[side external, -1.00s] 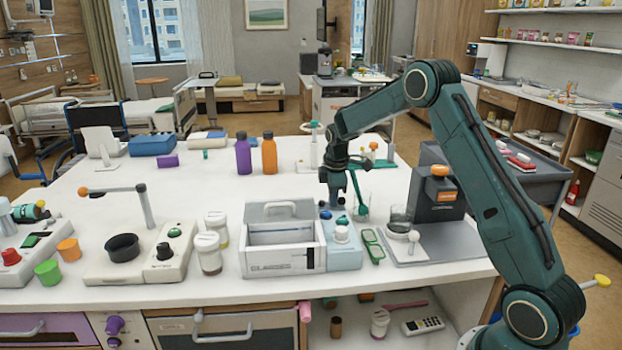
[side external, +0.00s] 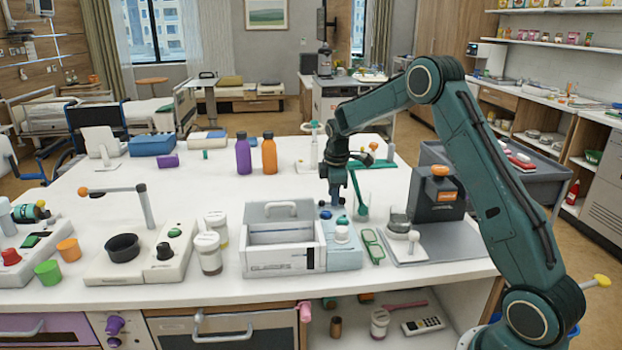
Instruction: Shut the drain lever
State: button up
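No part is clearly marked as the drain lever. A small white lever with a round knob (side external: 413,237) stands on the grey base plate (side external: 440,252) in front of the dark dispenser (side external: 437,195), and may be it. My gripper (side external: 337,203) points down to the left of that plate, just above and behind the pale blue block (side external: 343,254) with a white knob (side external: 342,234). It is apart from the white lever. The fingers are small and dark, so their opening is unclear, and I see nothing held.
Green glasses (side external: 373,246) and a dark glass beaker (side external: 399,222) are nearby. The white table (side external: 110,205) has free room at the left.

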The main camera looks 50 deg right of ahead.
notch_tip(320, 180, up, 12)
jog(key=s+a, duration=0.1)
jog(key=shift+s+a, duration=0.35)
jog(key=shift+a, duration=0.05)
jog(key=shift+r, duration=0.15)
jog(key=s+a+r+m+t, duration=0.1)
jog(key=s+a+r+m, duration=0.1)
jog(key=s+a+r, duration=0.4)
jog(key=s+a+r+m+t, duration=0.1)
jog(key=s+a+r+m, duration=0.15)
jog(key=s+a, duration=0.5)
jog(key=s+a+f+m+t, duration=0.1)
jog(key=s+a, duration=0.3)
jog(key=s, duration=0.5)
jog(key=s+a+f+m+t+y, duration=0.1)
jog(key=s+a+f+m, duration=0.1)
jog(key=s, duration=0.7)
jog(key=shift+s+a+f+m+y, duration=0.15)
jog(key=shift+a+f+m+y, duration=0.2)
jog(key=shift+a+m, duration=0.5)
